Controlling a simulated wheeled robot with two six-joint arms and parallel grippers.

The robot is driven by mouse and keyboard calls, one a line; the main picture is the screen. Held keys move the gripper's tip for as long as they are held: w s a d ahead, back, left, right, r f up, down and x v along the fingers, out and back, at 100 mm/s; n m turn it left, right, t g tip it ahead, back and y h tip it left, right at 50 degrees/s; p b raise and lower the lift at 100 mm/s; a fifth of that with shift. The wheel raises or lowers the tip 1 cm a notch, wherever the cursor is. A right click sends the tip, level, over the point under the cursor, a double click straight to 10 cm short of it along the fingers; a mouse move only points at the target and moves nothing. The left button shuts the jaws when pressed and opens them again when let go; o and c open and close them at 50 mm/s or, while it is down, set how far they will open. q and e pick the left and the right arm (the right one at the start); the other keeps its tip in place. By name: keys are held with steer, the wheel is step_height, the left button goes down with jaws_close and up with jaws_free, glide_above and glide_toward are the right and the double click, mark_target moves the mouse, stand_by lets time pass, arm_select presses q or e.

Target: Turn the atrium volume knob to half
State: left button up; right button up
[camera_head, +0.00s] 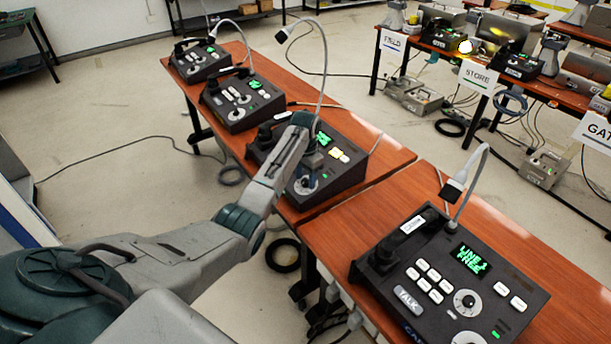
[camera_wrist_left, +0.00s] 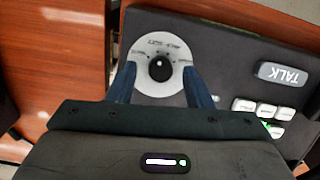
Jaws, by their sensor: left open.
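My left gripper (camera_head: 308,174) points down over the phone console (camera_head: 340,181) on the middle of the long table. In the left wrist view, my left gripper (camera_wrist_left: 159,72) is open, with one blue finger on each side of a round black knob (camera_wrist_left: 160,67). The knob has a white mark and sits on a pale dial disc (camera_wrist_left: 152,88). I cannot tell whether the fingers touch it. The console's name is not readable, so I cannot confirm it is the atrium one. My right gripper is not in view.
Two more consoles stand farther back on the left, one at the far end (camera_head: 200,61). A TALK button (camera_wrist_left: 283,74) and white keys lie beside the dial.

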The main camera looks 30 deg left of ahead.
arm_select(q)
steer(key=shift+f, duration=0.25)
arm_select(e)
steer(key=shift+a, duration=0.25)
arm_select(q)
steer(key=shift+c, duration=0.3)
